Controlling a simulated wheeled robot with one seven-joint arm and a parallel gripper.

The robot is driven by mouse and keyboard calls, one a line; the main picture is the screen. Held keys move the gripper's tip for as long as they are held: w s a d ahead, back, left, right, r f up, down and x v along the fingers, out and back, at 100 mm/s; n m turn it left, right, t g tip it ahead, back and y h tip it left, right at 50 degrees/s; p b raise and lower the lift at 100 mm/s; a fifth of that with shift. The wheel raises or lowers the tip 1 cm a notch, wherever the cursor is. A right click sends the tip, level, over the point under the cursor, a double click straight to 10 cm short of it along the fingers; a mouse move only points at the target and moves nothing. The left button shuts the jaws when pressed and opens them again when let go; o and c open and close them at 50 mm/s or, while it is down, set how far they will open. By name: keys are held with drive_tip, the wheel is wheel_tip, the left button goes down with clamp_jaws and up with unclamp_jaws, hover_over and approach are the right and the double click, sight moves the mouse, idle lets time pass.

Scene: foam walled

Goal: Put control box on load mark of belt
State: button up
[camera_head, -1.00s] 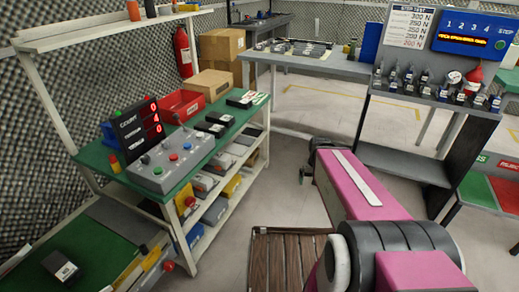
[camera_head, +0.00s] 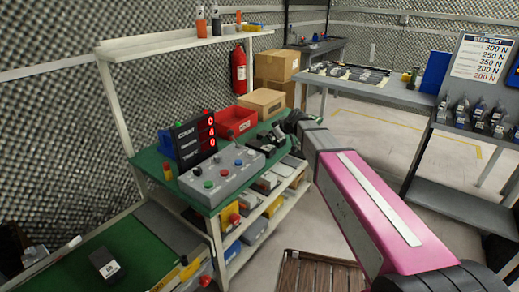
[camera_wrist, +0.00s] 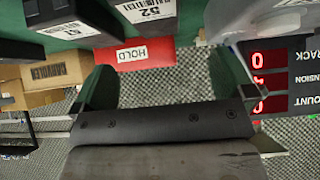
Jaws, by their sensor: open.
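Several dark boxes with white labels stand on the green bench top; one (camera_wrist: 148,12) reads 52 and another (camera_wrist: 62,28) also has a printed label in the wrist view. I cannot tell which is the control box. A grey console (camera_head: 222,178) with knobs and buttons stands on the same bench. The green belt (camera_head: 70,268) is at lower left and carries a small dark box (camera_head: 106,264). No load mark can be made out. My gripper (camera_head: 284,128) is over the bench's right end, near the boxes. In the wrist view its fingers (camera_wrist: 168,88) are apart with nothing between them.
A red HOLD bin (camera_head: 236,122) and cardboard boxes (camera_head: 262,103) are behind the labelled boxes. A red-digit display (camera_head: 194,138) stands behind the console. A shelf (camera_head: 180,42) spans above the bench. Open floor (camera_head: 370,130) lies to the right.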

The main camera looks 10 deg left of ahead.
sight(260, 144)
drive_tip(key=x, duration=1)
drive_tip(key=shift+w+d+f, duration=0.1)
drive_tip(key=shift+w+f, duration=0.15)
drive_tip(key=shift+f, duration=0.05)
drive_tip(key=c, duration=1.3)
drive_tip(key=shift+r, duration=0.1)
